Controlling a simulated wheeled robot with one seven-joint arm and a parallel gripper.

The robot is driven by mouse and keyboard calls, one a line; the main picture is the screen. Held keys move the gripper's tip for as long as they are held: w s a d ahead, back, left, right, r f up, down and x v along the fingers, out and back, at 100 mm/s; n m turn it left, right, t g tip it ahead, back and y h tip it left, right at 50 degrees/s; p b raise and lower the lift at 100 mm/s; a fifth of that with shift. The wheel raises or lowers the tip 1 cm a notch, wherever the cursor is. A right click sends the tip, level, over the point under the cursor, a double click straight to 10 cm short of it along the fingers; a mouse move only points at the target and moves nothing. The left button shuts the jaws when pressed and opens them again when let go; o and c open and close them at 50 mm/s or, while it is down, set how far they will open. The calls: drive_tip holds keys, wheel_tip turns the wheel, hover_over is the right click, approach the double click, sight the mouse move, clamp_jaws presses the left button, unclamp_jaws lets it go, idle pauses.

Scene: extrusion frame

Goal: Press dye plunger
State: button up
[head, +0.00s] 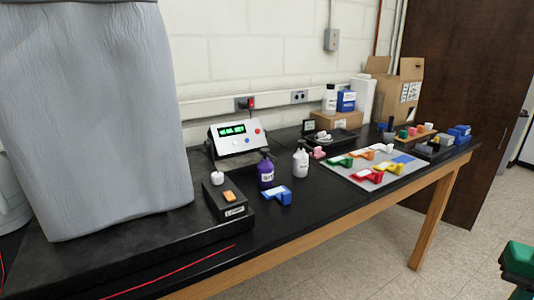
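A purple bottle (265,173) with a dark pump top stands upright on the black table, with a white label too small to read surely. A white bottle (300,163) with a dark pump top stands to its right. Either pump may be the dye plunger; I cannot tell which. A low black box (231,209) with an orange block (229,196) on top and a label in front sits left of the purple bottle. A small white round knob (217,178) is by its back edge. My gripper is not in view.
A blue labelled block (279,195) sits in front of the purple bottle. A control box (237,138) with a green display stands behind. A grey mat (399,176) holds several coloured pieces at right. A large grey covered thing (90,110) fills the left. The front-middle tabletop is clear.

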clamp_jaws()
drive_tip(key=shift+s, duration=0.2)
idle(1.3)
